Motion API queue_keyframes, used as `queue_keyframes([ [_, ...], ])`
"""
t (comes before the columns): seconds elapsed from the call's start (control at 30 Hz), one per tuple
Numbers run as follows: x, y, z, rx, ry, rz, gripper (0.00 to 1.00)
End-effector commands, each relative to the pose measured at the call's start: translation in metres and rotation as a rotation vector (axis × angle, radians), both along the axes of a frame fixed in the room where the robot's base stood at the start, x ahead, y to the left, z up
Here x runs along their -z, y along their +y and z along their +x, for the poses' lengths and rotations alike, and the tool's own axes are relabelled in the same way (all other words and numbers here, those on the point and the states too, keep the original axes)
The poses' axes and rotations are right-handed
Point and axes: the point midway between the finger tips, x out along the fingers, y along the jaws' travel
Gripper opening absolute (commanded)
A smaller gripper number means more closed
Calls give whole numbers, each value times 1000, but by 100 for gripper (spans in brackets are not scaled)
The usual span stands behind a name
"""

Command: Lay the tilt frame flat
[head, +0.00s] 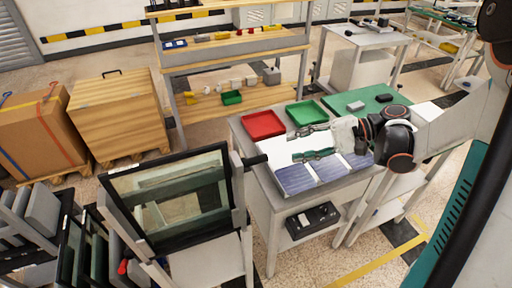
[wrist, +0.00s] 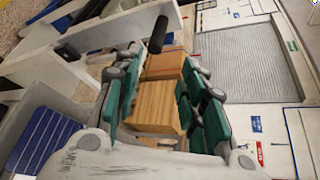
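The tilt frame (head: 222,158) stands tilted up at the left of the head view, a dark-rimmed frame around a glassy pane on a pale stand. A black handle (head: 255,160) sticks out from its right side; it also shows in the wrist view (wrist: 158,35), beyond the fingertips. My gripper (head: 292,146) is to the right of the handle, above the workbench, pointing left towards it. In the wrist view my gripper (wrist: 160,66) has its green-padded fingers spread apart with nothing held between them. The handle is apart from the fingers.
The workbench (head: 262,184) holds a red tray (head: 263,124), a green tray (head: 307,112) and blue panels (head: 296,179). A black case (head: 312,220) lies on its lower shelf. Racks (head: 68,245) stand at front left. Wooden crates (head: 119,118) stand behind the frame.

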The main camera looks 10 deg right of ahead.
Motion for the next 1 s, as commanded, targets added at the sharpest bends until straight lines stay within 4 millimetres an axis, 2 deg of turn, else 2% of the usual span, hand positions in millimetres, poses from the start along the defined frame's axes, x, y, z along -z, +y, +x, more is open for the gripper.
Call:
queue_keyframes([
  [0.2, 8, -12, -14, -32, 28, 96, 38],
  [0.37, 11, -1, -15, -38, 30, 104, 38],
  [0.8, 29, 79, -12, -39, 29, 103, 38],
  [1.0, 35, 107, -9, -37, 29, 102, 38],
])
